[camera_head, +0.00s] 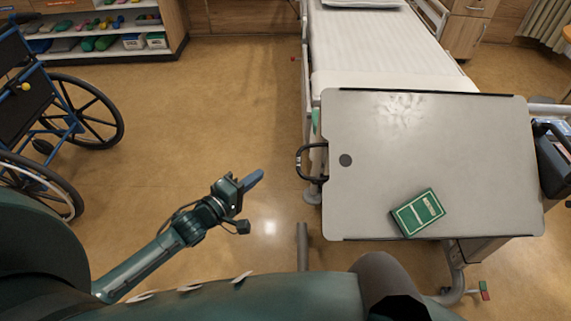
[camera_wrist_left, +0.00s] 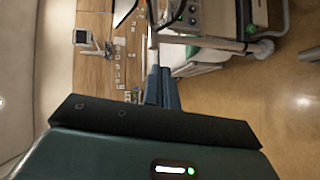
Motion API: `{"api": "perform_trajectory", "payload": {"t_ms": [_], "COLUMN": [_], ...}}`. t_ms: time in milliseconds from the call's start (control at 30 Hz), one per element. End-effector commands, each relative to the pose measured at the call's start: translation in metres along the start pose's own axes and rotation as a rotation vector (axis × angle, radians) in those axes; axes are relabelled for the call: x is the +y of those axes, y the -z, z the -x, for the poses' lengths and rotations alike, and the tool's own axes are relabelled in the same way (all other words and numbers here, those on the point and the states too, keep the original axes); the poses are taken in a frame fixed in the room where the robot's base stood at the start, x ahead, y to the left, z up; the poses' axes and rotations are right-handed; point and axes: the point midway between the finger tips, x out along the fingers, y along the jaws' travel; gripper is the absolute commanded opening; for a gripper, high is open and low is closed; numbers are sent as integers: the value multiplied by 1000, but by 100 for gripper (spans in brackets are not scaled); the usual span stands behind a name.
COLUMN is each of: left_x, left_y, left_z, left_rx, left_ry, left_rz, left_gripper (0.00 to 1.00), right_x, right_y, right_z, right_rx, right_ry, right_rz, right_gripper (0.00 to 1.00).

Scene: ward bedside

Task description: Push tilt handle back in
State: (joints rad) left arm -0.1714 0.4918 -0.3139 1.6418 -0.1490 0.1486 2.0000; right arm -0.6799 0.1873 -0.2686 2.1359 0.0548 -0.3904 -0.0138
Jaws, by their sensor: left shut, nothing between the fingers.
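The tilt handle (camera_head: 311,162) is a black loop standing out from the left edge of the grey overbed table top (camera_head: 380,140). My left gripper (camera_head: 257,176) is shut and empty. In the head view it shows to the left of the handle and a little lower, with its blue-grey fingers pointing up and right toward it. A gap shows between the fingertips and the handle. The shut fingers also show in the left wrist view (camera_wrist_left: 162,88). My right gripper is not in view.
A green box (camera_head: 418,213) lies on the table top near its front edge, and a dark disc (camera_head: 345,160) is near the handle. A bed (camera_head: 380,45) stands behind the table. A wheelchair (camera_head: 75,120) is at the left. The floor between wheelchair and table is clear.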

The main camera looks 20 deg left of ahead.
Motion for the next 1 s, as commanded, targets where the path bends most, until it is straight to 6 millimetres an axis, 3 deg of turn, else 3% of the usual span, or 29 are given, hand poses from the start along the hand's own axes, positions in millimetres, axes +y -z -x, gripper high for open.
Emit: {"api": "perform_trajectory", "payload": {"t_ms": [200,400,1000], "left_x": [1,1,1], "left_y": [0,-17,-31], "left_z": [-50,-76,-89], "left_rx": [1,-1,0], "left_ry": [-3,-2,-1], "left_rz": [-1,2,0], "left_gripper": [0,0,0], "right_x": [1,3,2], "right_y": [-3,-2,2], "right_z": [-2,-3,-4], "right_rx": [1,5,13], "right_ry": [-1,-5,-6], "right_rz": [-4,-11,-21], "right_gripper": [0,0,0]}}
